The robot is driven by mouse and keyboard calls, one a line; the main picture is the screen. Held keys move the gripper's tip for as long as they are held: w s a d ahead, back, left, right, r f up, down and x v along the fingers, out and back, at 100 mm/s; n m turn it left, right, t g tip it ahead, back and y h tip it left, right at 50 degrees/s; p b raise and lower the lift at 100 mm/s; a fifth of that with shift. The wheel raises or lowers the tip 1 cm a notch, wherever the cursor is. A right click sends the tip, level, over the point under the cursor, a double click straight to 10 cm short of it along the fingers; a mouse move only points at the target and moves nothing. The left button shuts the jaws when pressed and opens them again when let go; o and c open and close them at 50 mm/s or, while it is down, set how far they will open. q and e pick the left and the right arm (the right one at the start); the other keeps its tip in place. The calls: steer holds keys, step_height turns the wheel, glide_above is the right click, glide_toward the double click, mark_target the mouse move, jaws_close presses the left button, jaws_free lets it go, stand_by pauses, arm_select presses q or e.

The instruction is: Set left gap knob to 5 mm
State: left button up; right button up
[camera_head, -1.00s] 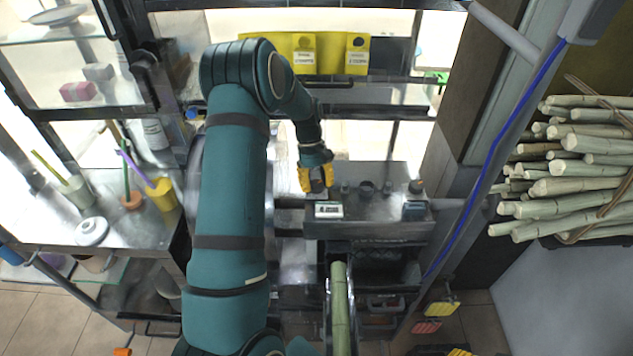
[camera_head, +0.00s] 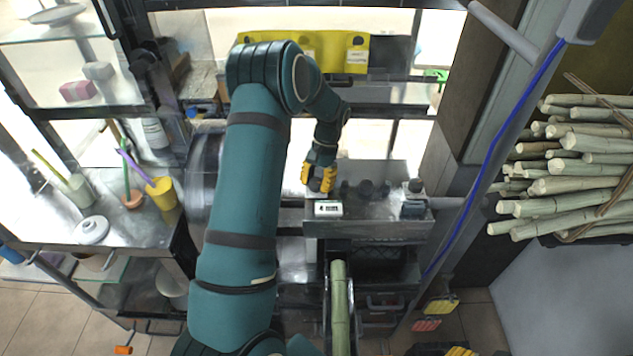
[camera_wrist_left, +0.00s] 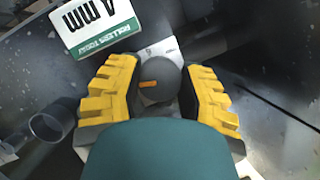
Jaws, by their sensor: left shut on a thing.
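My left gripper (camera_head: 319,178) reaches down onto the left end of the grey press top (camera_head: 375,228). In the left wrist view its two yellow fingers are shut on either side of a dark round knob, the left gap knob (camera_wrist_left: 157,82), which has an orange pointer mark. In the head view the fingers largely hide the knob. A yellow and black piece at the bottom edge may be my right gripper (camera_head: 460,351), cut off.
Another knob (camera_head: 415,186) sits at the press's right end, behind a dark block (camera_head: 413,208). A green cane (camera_head: 340,305) lies in the chute in front. Cane bundles (camera_head: 575,165) are stacked at right. A side table (camera_head: 120,235) with cups is at left.

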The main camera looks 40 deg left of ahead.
arm_select(q)
steer(key=shift+s+f+m+y, duration=0.15)
steer(key=shift+m+y, duration=0.25)
steer(key=shift+m, duration=0.8)
steer(key=o, duration=1.2)
steer(key=shift+w+r, duration=0.25)
steer(key=shift+r, duration=0.2)
steer(key=v, duration=1.1)
steer(key=shift+d, duration=0.1)
